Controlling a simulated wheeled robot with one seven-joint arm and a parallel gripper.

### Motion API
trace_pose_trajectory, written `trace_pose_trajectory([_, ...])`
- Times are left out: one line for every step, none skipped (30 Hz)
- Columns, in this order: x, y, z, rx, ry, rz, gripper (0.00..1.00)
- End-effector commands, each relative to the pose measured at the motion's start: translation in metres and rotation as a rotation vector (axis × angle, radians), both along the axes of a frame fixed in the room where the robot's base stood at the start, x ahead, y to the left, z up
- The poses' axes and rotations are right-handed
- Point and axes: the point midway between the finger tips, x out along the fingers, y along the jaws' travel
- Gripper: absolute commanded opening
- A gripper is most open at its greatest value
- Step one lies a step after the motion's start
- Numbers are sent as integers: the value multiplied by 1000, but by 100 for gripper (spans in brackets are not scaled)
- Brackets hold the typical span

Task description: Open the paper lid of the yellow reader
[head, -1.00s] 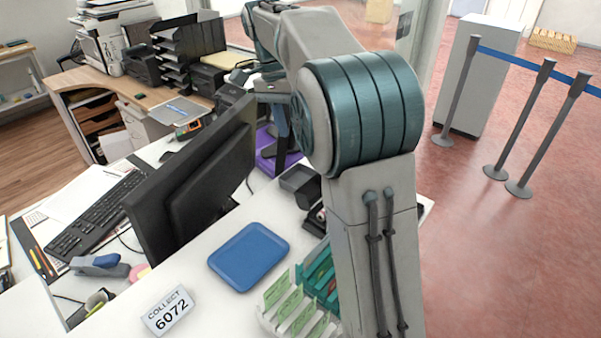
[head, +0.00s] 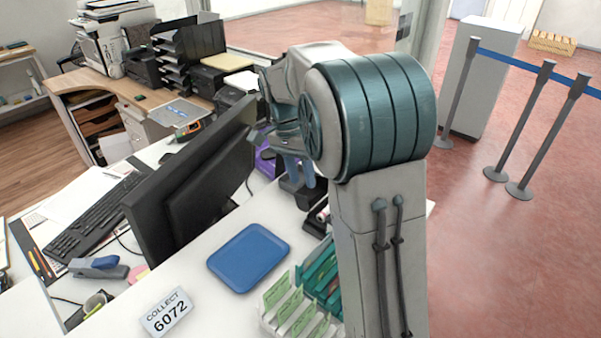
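No yellow reader with a paper lid shows clearly. My gripper (head: 299,178) is partly hidden by my own arm. Its blue-grey parts point down over the dark devices (head: 306,198) on the counter, right of the monitor. I cannot see whether the fingers are apart or hold anything. The part of the counter behind my arm is hidden.
A black monitor (head: 190,190) stands close to the left of my gripper. A blue tray (head: 249,258), a "COLLECT 6072" sign (head: 167,312) and a rack of green and teal cards (head: 295,310) are in front. A purple item (head: 264,158) sits behind. Barrier posts (head: 531,130) stand right.

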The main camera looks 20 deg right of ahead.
Motion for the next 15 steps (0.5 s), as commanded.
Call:
trace_pose_trajectory([0,0,0,0,0,0,34])
trace_pose_trajectory([0,0,0,0,0,0,26])
trace_pose_trajectory([0,0,0,0,0,0,15])
trace_pose_trajectory([0,0,0,0,0,0,6])
trace_pose_trajectory([0,0,0,0,0,0,0])
trace_pose_trajectory([0,0,0,0,0,0,0])
trace_pose_trajectory([0,0,0,0,0,0,0])
trace_pose_trajectory([0,0,0,0,0,0,0])
trace_pose_trajectory([0,0,0,1,-1,0,0])
trace_pose_trajectory([0,0,0,2,-3,0,0])
trace_pose_trajectory([0,0,0,6,-8,0,0])
trace_pose_trajectory([-1,-1,0,12,-17,0,0])
trace_pose_trajectory([-2,-2,0,19,-27,0,0])
trace_pose_trajectory([-3,-2,0,29,-38,0,0])
trace_pose_trajectory([-4,-3,1,42,-59,-1,0])
